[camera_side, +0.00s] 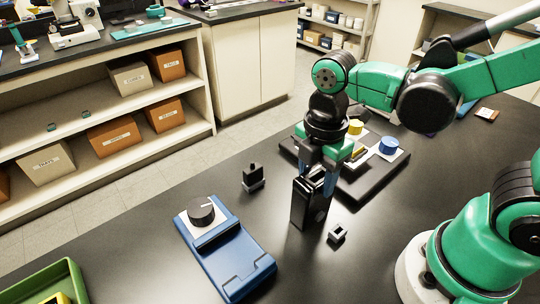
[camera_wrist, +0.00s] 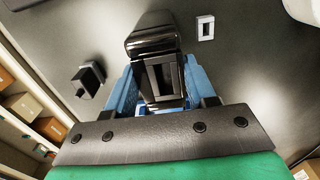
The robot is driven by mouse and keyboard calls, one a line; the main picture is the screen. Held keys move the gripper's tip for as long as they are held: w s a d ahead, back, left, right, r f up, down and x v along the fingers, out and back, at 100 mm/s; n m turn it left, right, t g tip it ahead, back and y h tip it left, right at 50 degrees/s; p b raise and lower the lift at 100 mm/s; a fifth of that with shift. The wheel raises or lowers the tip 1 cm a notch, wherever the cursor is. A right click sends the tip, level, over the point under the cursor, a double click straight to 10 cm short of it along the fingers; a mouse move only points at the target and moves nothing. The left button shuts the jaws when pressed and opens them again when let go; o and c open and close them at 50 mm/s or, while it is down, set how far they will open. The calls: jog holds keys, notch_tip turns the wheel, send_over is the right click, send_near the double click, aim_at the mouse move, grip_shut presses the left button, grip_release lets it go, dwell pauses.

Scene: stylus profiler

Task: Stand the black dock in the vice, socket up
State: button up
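The black dock (camera_side: 304,204) is upright under my gripper (camera_side: 318,178) in the side view. In the wrist view the dock (camera_wrist: 152,42) sits between the blue fingers of my gripper (camera_wrist: 160,88), which appear to press on its two sides. A rectangular socket-like opening in the dock faces the wrist camera. I cannot tell whether its bottom touches the table. The blue device with a black knob and a raised crossbar, which looks like the vice (camera_side: 238,262), lies on the table at the left in the side view. It is not in the wrist view.
A small pale frame-shaped part (camera_side: 337,233) lies right of the dock. A dark tray (camera_side: 372,190) with yellow and blue pieces is behind my gripper. A green bin (camera_side: 40,285) is front left.

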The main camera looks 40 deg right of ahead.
grip_shut()
jog(key=shift+r, duration=2.5)
jog(key=shift+a, duration=0.15)
jog(key=w+a+f, duration=0.1)
jog(key=a+f, duration=0.1)
jog(key=a, duration=1.3)
jog(key=shift+f, duration=0.4)
jog(key=shift+a, duration=0.1)
